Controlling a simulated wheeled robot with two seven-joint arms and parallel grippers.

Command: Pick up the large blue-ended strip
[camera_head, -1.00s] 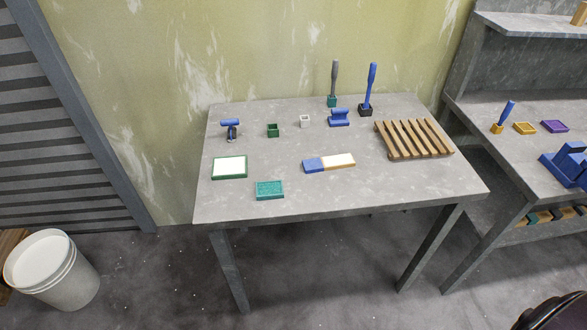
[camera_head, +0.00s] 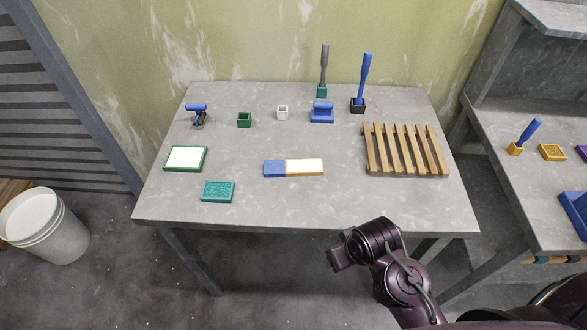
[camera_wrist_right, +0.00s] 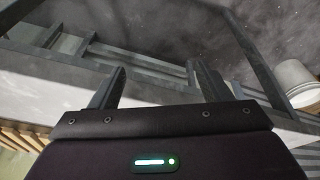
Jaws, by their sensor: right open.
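The large blue-ended strip (camera_head: 303,167) lies flat near the middle of the grey table in the head view. Its left end is blue, its middle is white, and its edge is wooden or yellow. My right gripper (camera_head: 338,260) is below and to the right of the strip, in front of the table's front edge and apart from the strip. In the right wrist view its two fingers (camera_wrist_right: 157,85) are spread with nothing between them. The strip is not recognisable in the wrist view. My left gripper is not in view.
A white pail (camera_head: 45,225) stands at left. The table is clear around the strip.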

